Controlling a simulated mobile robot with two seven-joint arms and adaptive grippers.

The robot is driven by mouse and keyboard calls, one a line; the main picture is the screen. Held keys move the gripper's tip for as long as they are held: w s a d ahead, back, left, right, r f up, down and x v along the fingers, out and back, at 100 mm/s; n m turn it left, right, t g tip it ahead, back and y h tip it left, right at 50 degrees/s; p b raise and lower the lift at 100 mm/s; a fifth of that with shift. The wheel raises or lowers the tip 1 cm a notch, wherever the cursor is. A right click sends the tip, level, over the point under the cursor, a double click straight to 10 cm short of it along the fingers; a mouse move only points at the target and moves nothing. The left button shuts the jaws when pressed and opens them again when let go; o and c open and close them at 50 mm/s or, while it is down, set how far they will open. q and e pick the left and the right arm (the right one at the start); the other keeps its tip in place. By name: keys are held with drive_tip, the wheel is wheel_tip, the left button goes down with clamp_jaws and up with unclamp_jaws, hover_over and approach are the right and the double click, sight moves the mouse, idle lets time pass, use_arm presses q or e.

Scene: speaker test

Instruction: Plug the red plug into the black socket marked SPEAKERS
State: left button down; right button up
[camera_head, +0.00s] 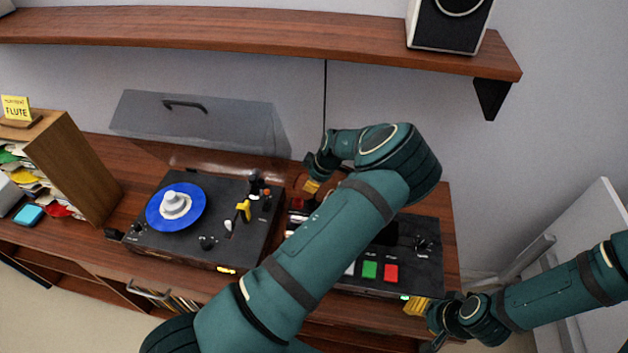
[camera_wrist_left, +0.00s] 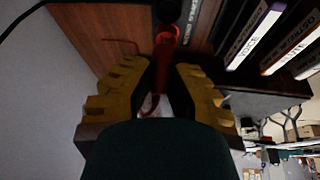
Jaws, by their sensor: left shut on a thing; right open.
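The red plug (camera_wrist_left: 166,42) stands between the yellow fingers of my left gripper (camera_wrist_left: 163,66), which is shut on it. A thin red cable runs from it. A dark round socket (camera_wrist_left: 166,12) lies just beyond the plug's far end, beside a black panel with partly cut-off white lettering. I cannot tell whether plug and socket touch. In the head view my left gripper (camera_head: 312,186) is at the back left of the black tape deck (camera_head: 425,262); plug and socket are hidden there. My right gripper (camera_head: 417,306) is open at the deck's front right corner.
A turntable with a blue record (camera_head: 176,208) and a raised clear lid (camera_head: 195,125) stands left of the deck. A wooden shelf (camera_head: 250,35) with a speaker (camera_head: 447,25) hangs above. A wooden record box (camera_head: 72,165) stands at far left. My left forearm covers much of the deck.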

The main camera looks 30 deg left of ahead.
use_arm(q)
drive_tip(key=shift+f+b, duration=0.75)
drive_tip(key=shift+f, duration=0.65)
use_arm(e)
drive_tip(key=shift+f, duration=0.9)
use_arm(q)
drive_tip(key=shift+f+b, duration=0.6)
drive_tip(key=shift+f, duration=0.15)
use_arm(e)
drive_tip(key=shift+f, duration=0.65)
use_arm(q)
drive_tip(key=shift+f+b, duration=0.2)
drive_tip(key=shift+b, duration=0.1)
use_arm(e)
drive_tip(key=shift+f, duration=0.35)
use_arm(q)
drive_tip(key=shift+f+b, duration=0.95)
drive_tip(key=shift+f, duration=0.3)
use_arm(e)
drive_tip(key=shift+f, duration=0.9)
use_arm(q)
drive_tip(key=shift+c, duration=2.4)
unclamp_jaws()
drive_tip(key=shift+r+p, duration=1.45)
drive_tip(key=shift+r, duration=1.1)
use_arm(e)
drive_tip(key=shift+r, duration=1.45)
